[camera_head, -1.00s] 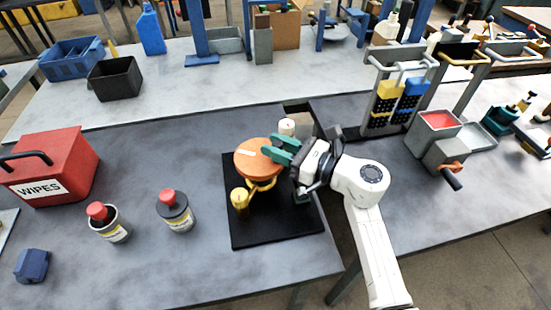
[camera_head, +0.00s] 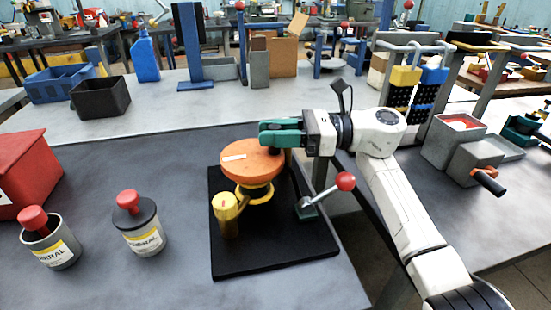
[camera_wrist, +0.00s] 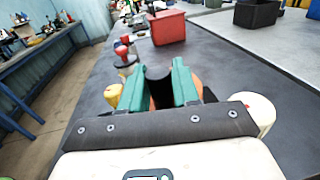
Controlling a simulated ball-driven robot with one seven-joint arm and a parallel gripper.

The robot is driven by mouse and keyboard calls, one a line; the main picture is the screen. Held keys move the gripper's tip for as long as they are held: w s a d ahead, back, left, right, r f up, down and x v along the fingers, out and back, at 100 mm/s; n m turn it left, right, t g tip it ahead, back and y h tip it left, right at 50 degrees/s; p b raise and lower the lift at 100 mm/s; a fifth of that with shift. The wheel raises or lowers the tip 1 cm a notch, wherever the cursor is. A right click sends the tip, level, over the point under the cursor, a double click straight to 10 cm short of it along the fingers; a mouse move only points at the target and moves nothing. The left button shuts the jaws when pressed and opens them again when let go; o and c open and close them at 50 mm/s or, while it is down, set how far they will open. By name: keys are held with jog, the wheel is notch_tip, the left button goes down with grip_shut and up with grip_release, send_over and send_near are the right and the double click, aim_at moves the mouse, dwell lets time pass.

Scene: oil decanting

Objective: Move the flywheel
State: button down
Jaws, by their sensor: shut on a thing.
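The flywheel (camera_head: 252,161) is an orange disc with a pale stripe. It lies nearly flat above a yellow stand (camera_head: 255,193) on a black base plate (camera_head: 262,262). My gripper (camera_head: 272,138) has green fingers and is at the disc's far right edge, coming from the right. In the wrist view, my gripper (camera_wrist: 160,80) is shut on a dark upright handle (camera_wrist: 159,88), with part of the orange disc (camera_wrist: 197,85) showing behind it. The fingers hide how the handle joins the disc.
A yellow cup-like part (camera_head: 227,214) stands at the plate's left. A lever with a red ball (camera_head: 345,181) rises on its right. Two red-topped cans (camera_head: 140,228) (camera_head: 52,250) and a red box (camera_head: 28,180) stand further left. The grey table is clear between the cans and plate.

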jog(key=shift+w+a+f+n+g+b, duration=0.15)
jog(key=shift+n+g+b, duration=0.3)
jog(key=shift+b, duration=0.5)
jog(key=shift+w+f+n+g+b, duration=0.1)
jog(key=shift+n+g+b, duration=0.15)
jog(key=shift+g+b, duration=0.55)
jog(key=shift+b, duration=0.35)
jog(key=shift+r+h+b, duration=0.2)
jog(key=shift+h+b, duration=0.1)
jog(key=c, duration=1)
grip_release()
jog(key=shift+o, duration=0.2)
jog(key=shift+r, duration=0.1)
